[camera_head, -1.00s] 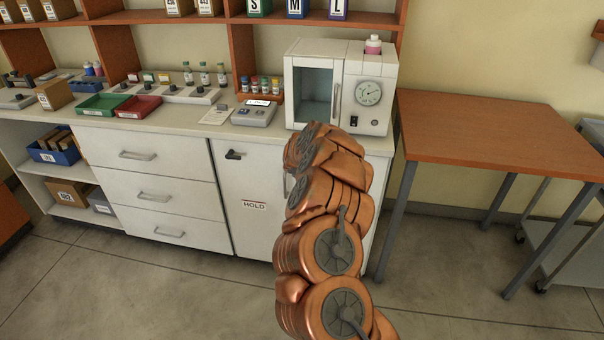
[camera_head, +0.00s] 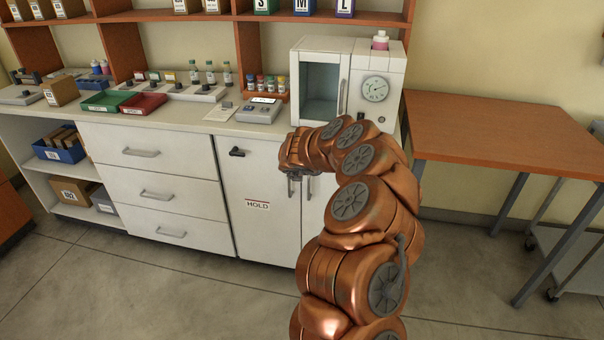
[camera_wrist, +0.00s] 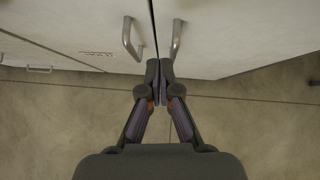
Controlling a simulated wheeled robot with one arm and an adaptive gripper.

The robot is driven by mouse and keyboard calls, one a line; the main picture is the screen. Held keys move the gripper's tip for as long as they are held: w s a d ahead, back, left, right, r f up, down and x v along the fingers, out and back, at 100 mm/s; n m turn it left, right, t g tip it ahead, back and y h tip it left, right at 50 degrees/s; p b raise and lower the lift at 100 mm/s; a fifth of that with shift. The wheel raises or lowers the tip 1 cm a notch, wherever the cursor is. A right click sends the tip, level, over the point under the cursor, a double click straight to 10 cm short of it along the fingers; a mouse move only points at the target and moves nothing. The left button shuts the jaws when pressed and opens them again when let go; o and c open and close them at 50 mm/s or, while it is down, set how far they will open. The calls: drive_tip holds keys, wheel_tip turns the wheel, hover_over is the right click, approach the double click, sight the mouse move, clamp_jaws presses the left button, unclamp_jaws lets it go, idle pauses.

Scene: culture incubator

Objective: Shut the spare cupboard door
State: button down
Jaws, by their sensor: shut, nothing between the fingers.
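The cupboard under the counter has a white left door (camera_head: 262,215) with a red-lined HOLD label and a dark latch (camera_head: 237,152). In the wrist view, the left door (camera_wrist: 75,25) and right door (camera_wrist: 235,35) meet at a narrow dark gap. The left handle (camera_wrist: 130,40) and right handle (camera_wrist: 177,40) flank this gap. My gripper (camera_wrist: 160,72) is shut and empty, its tips just below the handles in the picture. Contact is unclear. In the head view, my arm hides most of the right door, and how far either door stands open is unclear.
White drawers (camera_head: 160,190) and open shelves (camera_head: 70,165) lie left of the doors. An incubator (camera_head: 345,85) stands on the counter above. An orange-topped table (camera_head: 500,125) is at the right. The grey floor (camera_head: 180,290) in front is clear.

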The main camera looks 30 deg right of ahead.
drive_tip(key=shift+b+v, duration=0.35)
drive_tip(key=shift+v, duration=2.25)
drive_tip(key=shift+w+a, duration=0.1)
drive_tip(key=shift+w, duration=0.05)
